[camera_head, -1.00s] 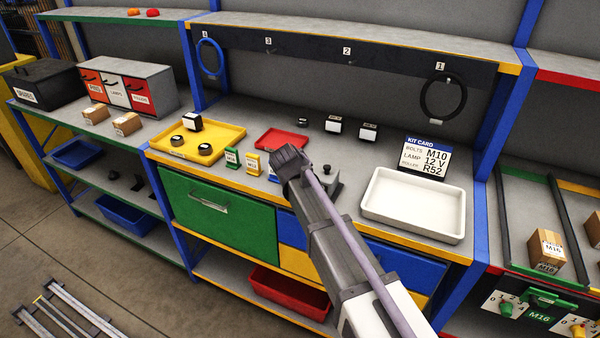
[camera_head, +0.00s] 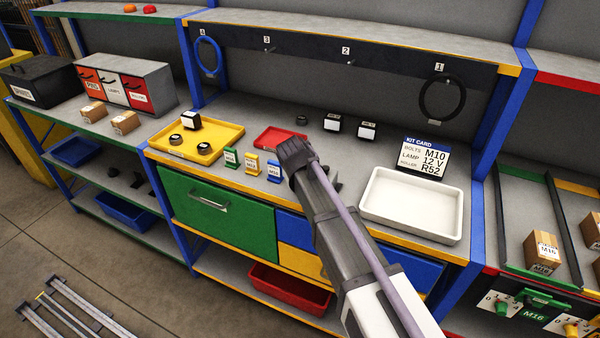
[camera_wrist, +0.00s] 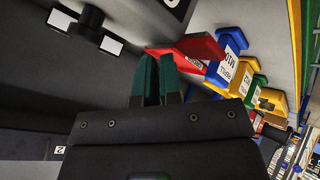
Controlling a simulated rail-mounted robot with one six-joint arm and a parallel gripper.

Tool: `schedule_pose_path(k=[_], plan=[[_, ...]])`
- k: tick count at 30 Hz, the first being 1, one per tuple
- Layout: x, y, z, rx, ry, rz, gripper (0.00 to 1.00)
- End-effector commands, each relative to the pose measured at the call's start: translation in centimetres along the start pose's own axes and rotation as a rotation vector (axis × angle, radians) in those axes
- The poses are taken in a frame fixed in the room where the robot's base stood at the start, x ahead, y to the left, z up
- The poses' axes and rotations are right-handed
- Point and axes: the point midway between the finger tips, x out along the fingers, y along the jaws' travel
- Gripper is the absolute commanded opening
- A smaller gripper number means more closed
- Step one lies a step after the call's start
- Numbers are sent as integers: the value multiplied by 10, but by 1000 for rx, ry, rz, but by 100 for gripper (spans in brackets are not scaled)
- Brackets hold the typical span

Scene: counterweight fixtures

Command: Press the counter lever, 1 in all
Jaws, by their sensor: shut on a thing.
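My gripper shows in the wrist view as two dark green fingers (camera_wrist: 158,78) close together. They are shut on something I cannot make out. The fingers point toward the red tray (camera_wrist: 200,48). In the head view my arm's dark end (camera_head: 297,155) hangs over the counter, just in front of the red tray (camera_head: 278,137), and the fingers are hidden. The small grey device with a dark knob, likely the counter lever, is almost wholly hidden behind my arm. Only a dark bit (camera_head: 337,185) shows to the right of it. I cannot tell whether the fingers touch it.
Blue (camera_head: 274,171), yellow (camera_head: 252,164) and green (camera_head: 231,158) label stands are close on the left. A yellow tray (camera_head: 225,138) with dark parts is farther left. A white tray (camera_head: 410,232) and kit card (camera_head: 425,158) stand right. Black labelled boxes (camera_head: 367,130) are behind.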

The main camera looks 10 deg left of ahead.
Motion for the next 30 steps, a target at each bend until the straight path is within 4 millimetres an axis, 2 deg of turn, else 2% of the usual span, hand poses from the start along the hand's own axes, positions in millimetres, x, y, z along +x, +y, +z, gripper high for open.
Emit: schedule_pose_path(k=[16, 30], plan=[[-36, 25, -27, -1, 1, -1, 0], [-35, 24, -28, -2, 3, -2, 0]])
